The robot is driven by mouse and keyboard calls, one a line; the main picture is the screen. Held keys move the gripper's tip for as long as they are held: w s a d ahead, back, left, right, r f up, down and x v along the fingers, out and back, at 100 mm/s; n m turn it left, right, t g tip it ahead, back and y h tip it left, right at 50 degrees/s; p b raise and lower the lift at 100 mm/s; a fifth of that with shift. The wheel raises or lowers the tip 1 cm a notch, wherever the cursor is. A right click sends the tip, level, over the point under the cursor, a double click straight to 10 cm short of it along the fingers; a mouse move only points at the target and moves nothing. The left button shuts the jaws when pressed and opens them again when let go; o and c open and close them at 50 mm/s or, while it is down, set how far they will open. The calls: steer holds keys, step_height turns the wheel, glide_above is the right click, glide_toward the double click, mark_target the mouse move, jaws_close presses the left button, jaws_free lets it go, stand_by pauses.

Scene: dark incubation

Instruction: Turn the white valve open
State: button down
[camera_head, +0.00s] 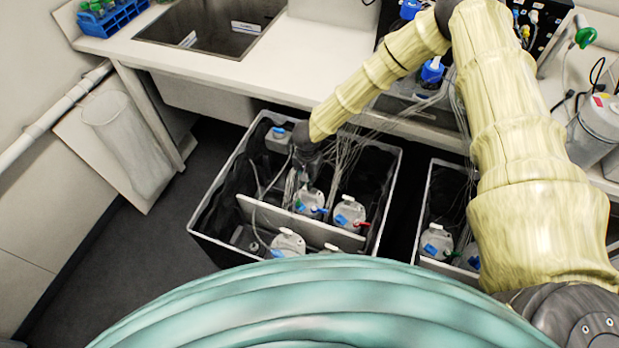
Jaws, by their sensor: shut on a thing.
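My gripper (301,178) reaches down into the left dark-lined crate (222,180). It is shut at the top of a bottle (311,206) with blue fittings, where the white valve sits. The fingers and tubing hide most of that valve, so its angle cannot be told. A bottle (350,214) with its own white valve (347,197) stands just to the right, with a red fitting beside it. Another bottle (288,246) with a white valve (286,231) stands nearer, across the crate's divider (262,211).
Clear tubes hang from the bench (315,47) into the crate, close to my gripper. A second crate (424,200) with bottles stands at the right, partly behind my arm. A grey cylinder (598,130) stands on the bench at the right. Bare floor (200,170) lies left of the crate.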

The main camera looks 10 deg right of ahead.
steer(key=shift+s+a+f+n, duration=0.15)
steer(key=shift+s+n, duration=0.1)
steer(key=shift+n, duration=0.35)
steer(key=c, duration=1.8)
jaws_free()
steer(key=shift+o, duration=0.2)
steer(key=shift+w, duration=0.1)
steer(key=shift+w+r, duration=0.1)
steer(key=shift+r, duration=0.55)
step_height(320, 180, up, 11)
